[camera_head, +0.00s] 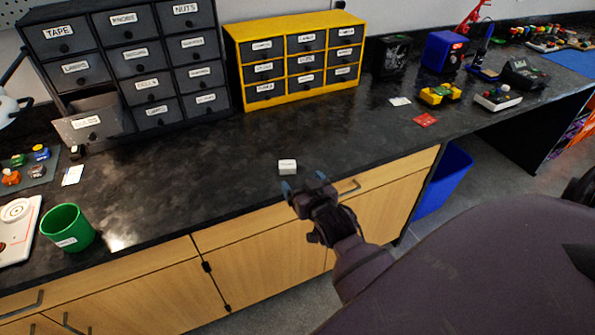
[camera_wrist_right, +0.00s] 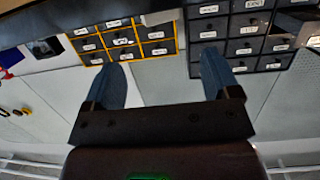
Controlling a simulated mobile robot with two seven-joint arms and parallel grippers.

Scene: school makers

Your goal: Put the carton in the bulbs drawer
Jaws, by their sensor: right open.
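A small white carton (camera_head: 287,167) sits on the dark counter near its front edge. My right gripper (camera_head: 305,184) is open and empty, its blue fingertips just in front of the carton and apart from it. In the right wrist view the two blue fingers (camera_wrist_right: 168,82) stand wide apart, and a pale block, likely the carton (camera_wrist_right: 160,17), shows beyond them at the top. The dark drawer cabinet (camera_head: 168,68) has its bottom-left drawer (camera_head: 93,125) pulled out; its label is too small to read, so I cannot tell whether it is the bulbs drawer. My left gripper is out of view.
A yellow drawer cabinet (camera_head: 278,101) stands right of the dark one. A green cup (camera_head: 68,229) and a white device (camera_head: 18,228) are at the left front. The counter between carton and dark cabinet is clear.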

